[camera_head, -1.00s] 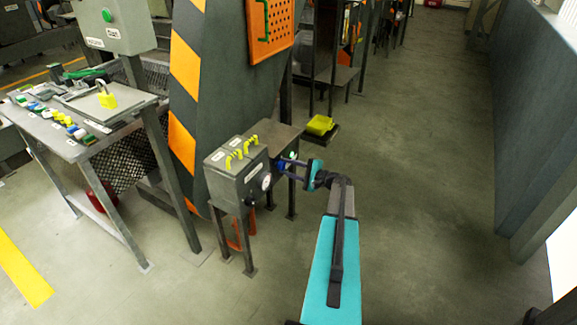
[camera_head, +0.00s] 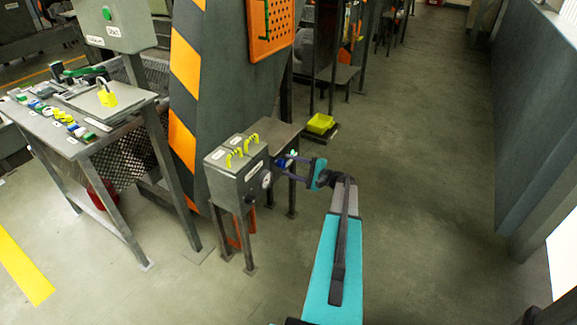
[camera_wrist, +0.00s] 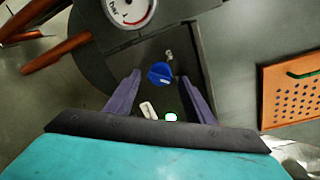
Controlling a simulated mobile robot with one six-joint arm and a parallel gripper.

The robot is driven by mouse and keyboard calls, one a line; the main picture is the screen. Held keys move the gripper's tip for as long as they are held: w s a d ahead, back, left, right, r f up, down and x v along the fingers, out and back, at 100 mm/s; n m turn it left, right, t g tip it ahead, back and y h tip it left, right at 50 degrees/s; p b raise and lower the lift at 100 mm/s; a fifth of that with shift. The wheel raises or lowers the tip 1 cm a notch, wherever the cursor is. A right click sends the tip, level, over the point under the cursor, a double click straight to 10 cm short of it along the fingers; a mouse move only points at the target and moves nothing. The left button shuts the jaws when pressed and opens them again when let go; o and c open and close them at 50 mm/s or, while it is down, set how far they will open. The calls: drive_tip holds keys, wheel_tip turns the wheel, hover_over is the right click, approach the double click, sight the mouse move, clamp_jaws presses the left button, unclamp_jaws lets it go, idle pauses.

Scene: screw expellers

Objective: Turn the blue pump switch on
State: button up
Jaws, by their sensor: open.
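The blue pump switch (camera_wrist: 160,73) is a round blue knob with a pale mark on a dark panel in the wrist view. It lies between the tips of my open gripper (camera_wrist: 160,79), with a gap to each finger. I cannot tell how deep the fingers reach around it. In the head view a small blue spot of the switch (camera_head: 281,162) shows at the side of the grey box, close to my gripper (camera_head: 284,167). A lit white-green lamp (camera_wrist: 171,117) and a pale lever-like part (camera_wrist: 148,110) are near the knob.
A round gauge (camera_wrist: 130,8) is above the panel in the wrist view. The floor at right is open.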

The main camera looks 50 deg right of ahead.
drive_tip(key=v, duration=1.2)
drive_tip(key=shift+s+p, duration=0.15)
drive_tip(key=shift+p, duration=0.15)
